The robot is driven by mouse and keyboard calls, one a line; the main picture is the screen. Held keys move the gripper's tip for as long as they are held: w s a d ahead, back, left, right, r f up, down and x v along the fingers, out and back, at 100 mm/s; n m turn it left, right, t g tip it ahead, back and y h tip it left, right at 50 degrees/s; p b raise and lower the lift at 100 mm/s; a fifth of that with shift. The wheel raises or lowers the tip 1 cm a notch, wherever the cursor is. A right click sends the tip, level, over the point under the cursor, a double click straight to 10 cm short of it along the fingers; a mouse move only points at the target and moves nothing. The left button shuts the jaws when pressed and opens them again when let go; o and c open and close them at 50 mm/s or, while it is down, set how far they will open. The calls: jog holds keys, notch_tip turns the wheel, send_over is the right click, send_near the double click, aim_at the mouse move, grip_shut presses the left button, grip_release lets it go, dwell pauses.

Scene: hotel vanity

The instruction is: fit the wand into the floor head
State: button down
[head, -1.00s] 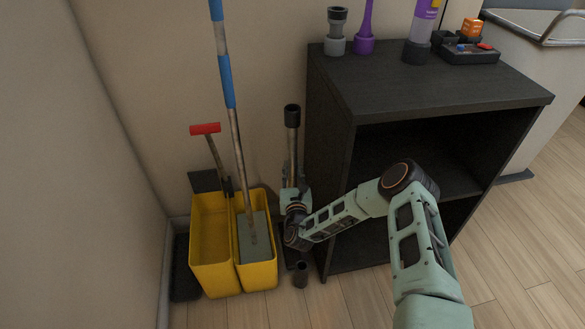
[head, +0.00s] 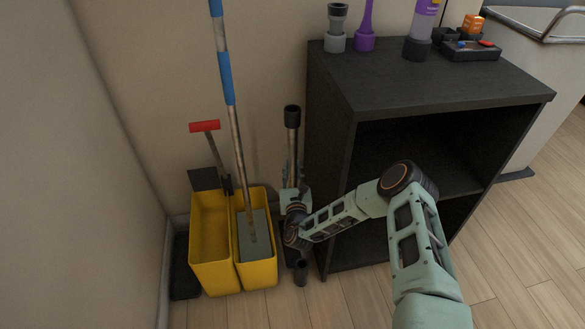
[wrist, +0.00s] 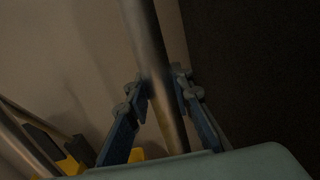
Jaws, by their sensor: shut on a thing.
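The wand is a metal tube with a black sleeve at its top (head: 292,118). It stands near upright by the wall, between the yellow bucket and the dark cabinet. My gripper (head: 291,190) is shut around the tube below the sleeve. In the wrist view the fingers of my gripper (wrist: 160,88) press on both sides of the wand (wrist: 148,40). The floor head appears as a black socket (head: 301,273) on the floor beside the cabinet, just below my wrist. The wand's lower end is hidden behind my arm, so I cannot tell whether it touches the socket.
A yellow two-part bucket (head: 211,255) stands close on the left, holding a blue-banded mop pole (head: 229,85) and a red-handled tool (head: 205,127). The dark cabinet (head: 330,170) is close on the right, with bottles and attachments on top. Open wooden floor (head: 400,285) lies in front.

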aim_at(292, 184)
jog(key=shift+f+b, duration=0.55)
jog(key=shift+f, duration=0.95)
jog(key=shift+f+b, duration=1.4)
jog(key=shift+f, duration=1)
dwell(0.4)
jog(key=c, duration=1.6)
grip_release()
jog(key=s, duration=0.4)
jog(key=s+d, duration=0.1)
jog(key=s, duration=0.7)
jog(key=shift+d, duration=0.4)
